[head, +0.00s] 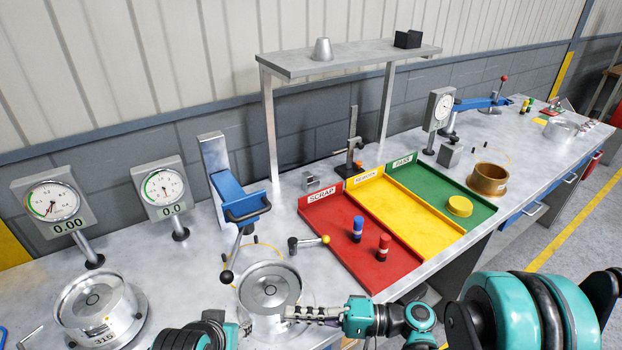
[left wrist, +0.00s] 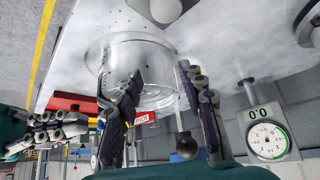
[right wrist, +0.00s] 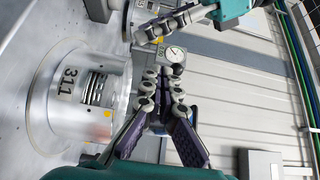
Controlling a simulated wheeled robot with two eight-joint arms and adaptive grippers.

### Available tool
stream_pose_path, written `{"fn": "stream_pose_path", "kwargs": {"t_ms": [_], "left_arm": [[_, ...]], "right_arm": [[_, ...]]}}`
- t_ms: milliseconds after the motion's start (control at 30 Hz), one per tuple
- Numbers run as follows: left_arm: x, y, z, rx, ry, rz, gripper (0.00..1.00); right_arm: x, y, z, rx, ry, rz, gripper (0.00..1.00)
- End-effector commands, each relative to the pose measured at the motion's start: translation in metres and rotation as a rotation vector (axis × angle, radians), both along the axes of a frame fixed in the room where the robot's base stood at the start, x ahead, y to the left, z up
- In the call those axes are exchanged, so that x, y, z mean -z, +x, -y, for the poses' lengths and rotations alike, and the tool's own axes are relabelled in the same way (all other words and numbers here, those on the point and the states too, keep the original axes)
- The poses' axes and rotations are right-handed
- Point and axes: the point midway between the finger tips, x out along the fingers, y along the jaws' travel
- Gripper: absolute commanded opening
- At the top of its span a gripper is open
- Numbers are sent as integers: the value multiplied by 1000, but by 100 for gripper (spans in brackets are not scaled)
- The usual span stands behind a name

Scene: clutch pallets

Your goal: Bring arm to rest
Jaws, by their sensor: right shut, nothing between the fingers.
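My right gripper (head: 292,314) is in the bottom middle of the head view, shut and empty, its fingers pointing left beside the front of a round metal pot (head: 268,312). In the right wrist view its fingertips (right wrist: 164,82) are close together, with a metal drum marked 311 (right wrist: 68,92) to their left. My left gripper is low in the head view and mostly cut off by the edge. In the left wrist view its fingers (left wrist: 158,88) stand apart, in front of a shiny clear-looking round vessel (left wrist: 140,52); I see nothing gripped between them.
A second metal pot (head: 95,305) stands at left, near two dial gauges (head: 52,205). A blue press (head: 235,198) with a black-knobbed lever stands behind the middle pot. A shelf (head: 345,60) stands behind.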

Motion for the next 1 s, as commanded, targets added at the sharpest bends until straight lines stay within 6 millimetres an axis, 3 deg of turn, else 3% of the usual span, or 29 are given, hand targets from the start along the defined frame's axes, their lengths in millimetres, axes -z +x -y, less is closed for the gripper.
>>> {"fn": "stream_pose_path", "kwargs": {"t_ms": [167, 367, 467, 667, 800, 1000], "left_arm": [[0, 0, 0, 0, 0, 0, 40], [0, 0, 0, 0, 0, 0, 40], [0, 0, 0, 0, 0, 0, 40], [0, 0, 0, 0, 0, 0, 40], [0, 0, 0, 0, 0, 0, 40], [0, 0, 0, 0, 0, 0, 40]], "right_arm": [[4, 4, 0, 30, -83, -5, 0], [27, 12, 16, 144, -408, 7, 0], [38, 12, 38, 207, -598, 36, 0], [49, 2, 101, 323, -972, 145, 0], [43, -9, 152, 385, -1215, 255, 0], [28, -23, 203, 430, -1451, 392, 0]]}}
